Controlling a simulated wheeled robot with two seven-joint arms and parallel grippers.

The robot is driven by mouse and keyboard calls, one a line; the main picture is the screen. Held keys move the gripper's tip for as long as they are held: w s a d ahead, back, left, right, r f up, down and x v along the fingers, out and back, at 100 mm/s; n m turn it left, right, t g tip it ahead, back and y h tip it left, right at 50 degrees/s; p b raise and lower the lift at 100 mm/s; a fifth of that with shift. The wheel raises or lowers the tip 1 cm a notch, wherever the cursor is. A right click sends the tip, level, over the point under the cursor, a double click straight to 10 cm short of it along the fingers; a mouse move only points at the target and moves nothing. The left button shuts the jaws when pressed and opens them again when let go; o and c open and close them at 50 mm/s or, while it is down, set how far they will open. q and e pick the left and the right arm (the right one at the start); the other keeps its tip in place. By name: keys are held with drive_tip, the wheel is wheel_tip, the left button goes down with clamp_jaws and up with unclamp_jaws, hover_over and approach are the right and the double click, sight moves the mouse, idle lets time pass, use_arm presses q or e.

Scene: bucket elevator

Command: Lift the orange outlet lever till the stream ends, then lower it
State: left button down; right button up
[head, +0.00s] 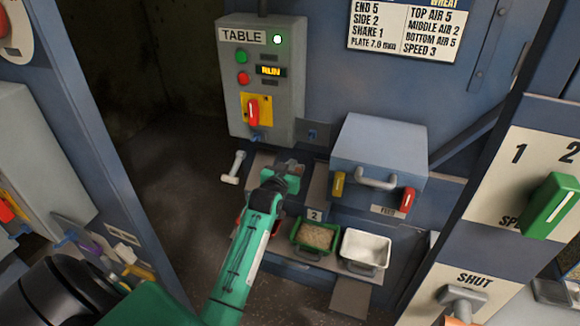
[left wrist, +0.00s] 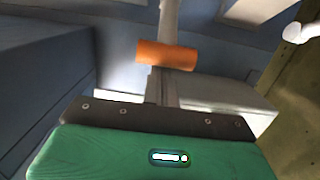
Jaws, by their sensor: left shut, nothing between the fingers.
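The orange outlet lever (left wrist: 167,55) shows in the left wrist view as an orange cylinder grip on a pale rod. It lies just beyond my left fingers and looks apart from them. In the head view I cannot make the lever out; my left gripper and arm may hide it. My left gripper (head: 287,170) is shut and empty, in front of the machine below the TABLE control box. The gripper's green body fills the bottom of the left wrist view. I see no stream clearly in either view. My right gripper is not in view.
A green tray (head: 296,242) of grain and a white empty tray (head: 347,255) stand on a low ledge, right of my arm. A red tray (head: 239,222) is mostly hidden. A grey FEED box (head: 380,145), control box (head: 262,65) and blue post (head: 95,130) flank the arm.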

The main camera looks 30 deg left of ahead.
use_arm(q)
drive_tip(key=shift+f, duration=0.15)
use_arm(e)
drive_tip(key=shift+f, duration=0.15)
